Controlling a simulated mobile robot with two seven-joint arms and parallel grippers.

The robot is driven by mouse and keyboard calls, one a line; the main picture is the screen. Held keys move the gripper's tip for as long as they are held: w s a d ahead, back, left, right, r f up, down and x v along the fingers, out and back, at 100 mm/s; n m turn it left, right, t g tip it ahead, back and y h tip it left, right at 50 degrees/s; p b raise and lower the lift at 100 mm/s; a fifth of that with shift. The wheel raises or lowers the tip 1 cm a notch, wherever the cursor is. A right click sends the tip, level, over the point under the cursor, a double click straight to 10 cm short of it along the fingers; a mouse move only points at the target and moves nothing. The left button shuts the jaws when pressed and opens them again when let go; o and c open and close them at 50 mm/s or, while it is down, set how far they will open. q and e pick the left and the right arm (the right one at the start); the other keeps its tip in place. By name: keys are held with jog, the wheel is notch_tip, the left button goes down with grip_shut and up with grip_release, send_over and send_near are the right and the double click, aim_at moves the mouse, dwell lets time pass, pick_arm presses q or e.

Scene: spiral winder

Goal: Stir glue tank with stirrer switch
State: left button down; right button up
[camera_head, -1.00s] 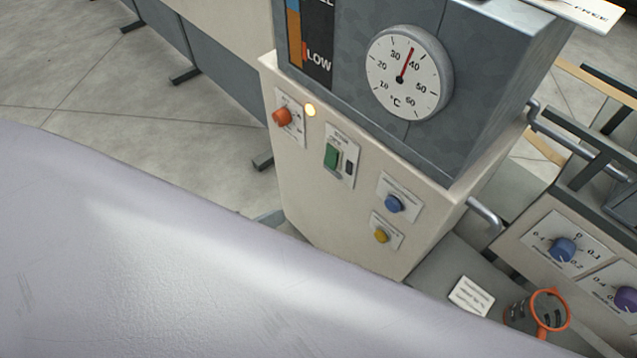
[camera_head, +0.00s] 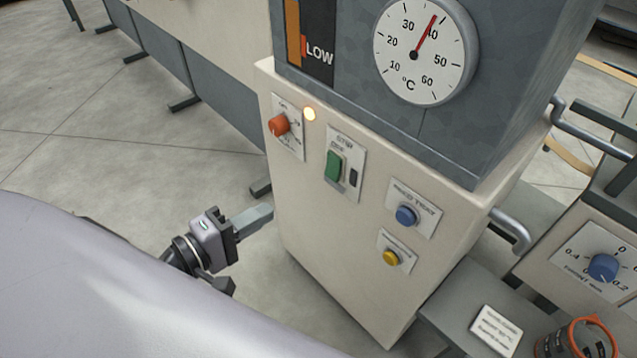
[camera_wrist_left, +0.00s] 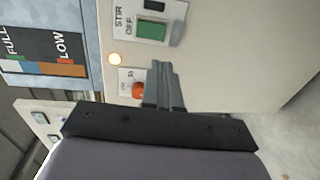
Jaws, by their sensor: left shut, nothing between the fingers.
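The stirrer switch (camera_head: 333,166) is a green rocker on a white plate marked STIR and OFF, on the front of the cream glue tank cabinet (camera_head: 330,240). It also shows in the left wrist view (camera_wrist_left: 151,31), near the top. My left gripper (camera_head: 266,213) is shut and empty, lower left of the switch and apart from it in the head view. In the left wrist view its closed fingers (camera_wrist_left: 163,68) point up the picture toward the panel, below the switch plate. My right gripper is not in view. The inside of the tank is hidden.
An orange knob (camera_head: 279,125) and a lit lamp (camera_head: 310,114) sit left of the switch. A blue button (camera_head: 406,215) and a yellow button (camera_head: 390,257) sit lower right. The dial (camera_head: 425,52) reads near 40 °C. A handle (camera_head: 512,232) juts out right.

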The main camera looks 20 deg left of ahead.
pick_arm(q)
jog(key=shift+w, duration=0.1)
jog(key=p, duration=0.2)
send_near(331, 176)
jog(key=x, duration=0.5)
jog(key=shift+w+f, duration=0.1)
jog(key=shift+w, duration=0.1)
jog(key=shift+b+x, duration=0.3)
jog(key=shift+x, duration=0.45)
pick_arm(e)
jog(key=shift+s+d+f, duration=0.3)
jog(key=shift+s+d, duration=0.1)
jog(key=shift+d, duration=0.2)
